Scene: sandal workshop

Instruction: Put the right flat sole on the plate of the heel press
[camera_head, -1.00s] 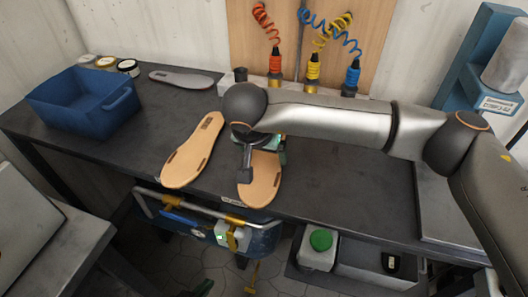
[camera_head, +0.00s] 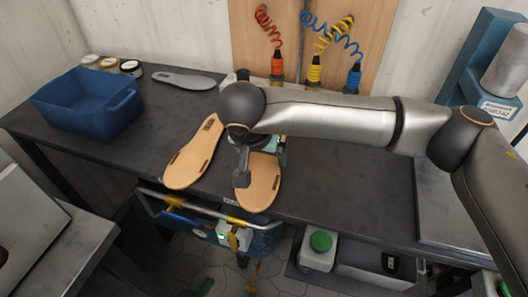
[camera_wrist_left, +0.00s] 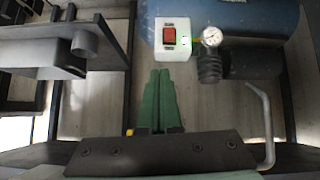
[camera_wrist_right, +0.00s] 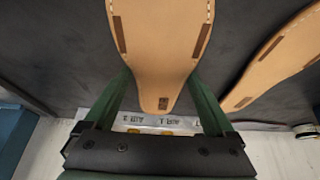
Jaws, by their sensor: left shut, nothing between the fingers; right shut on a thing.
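A tan flat sole (camera_head: 258,190) with dark brown patches is at the middle of the bench, partly hidden under my right arm. My right gripper (camera_wrist_right: 158,76) is shut on it, one green finger on each edge near its narrower end. Whether the sole touches the bench I cannot tell. A second tan sole (camera_head: 192,158) lies to its left on the bench and also shows in the right wrist view (camera_wrist_right: 270,62). My left gripper (camera_wrist_left: 157,72) is shut and empty, its green fingers together, near a white box with a red switch. I cannot surely identify the heel press.
A blue crate (camera_head: 90,118) and a grey insole (camera_head: 183,79) are at the bench's left. Coiled hoses (camera_head: 335,35) hang behind. A blue machine (camera_head: 468,60) stands at the right. A blue compressor (camera_head: 262,240) sits below the front edge. The bench (camera_head: 345,190) is clear right of the held sole.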

